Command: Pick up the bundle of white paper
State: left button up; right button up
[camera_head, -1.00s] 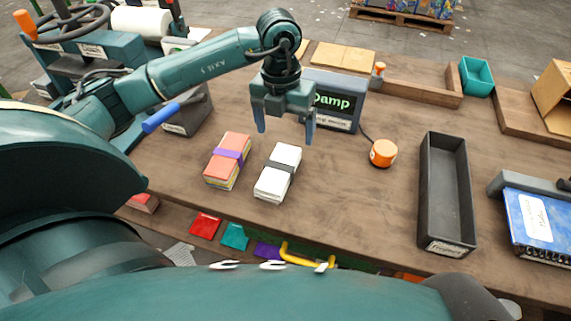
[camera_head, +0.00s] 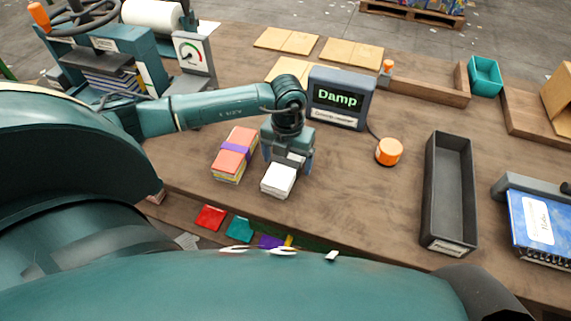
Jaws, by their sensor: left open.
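The bundle of white paper (camera_head: 279,179) lies on the wooden table, with a dark band around its middle. My left gripper (camera_head: 288,162) is lowered over its far part, with one finger on each side. The jaws are open, and the gripper hides the far end of the bundle. I cannot tell whether the fingers touch the paper. A bundle of coloured paper (camera_head: 235,155) with a purple band lies just left of it. My right gripper is not in view.
A display reading "Damp" (camera_head: 338,98) stands behind the gripper. An orange puck (camera_head: 389,151) and a long dark tray (camera_head: 427,195) are to the right, with a blue binder (camera_head: 535,225) farther right. Coloured pieces (camera_head: 210,217) lie below the front edge. Table between bundle and tray is clear.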

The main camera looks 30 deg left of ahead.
pick_arm(q)
jog(key=shift+f, duration=0.3)
jog(key=shift+c, duration=0.5)
jog(key=shift+r, duration=0.1)
jog(key=c, duration=1.1)
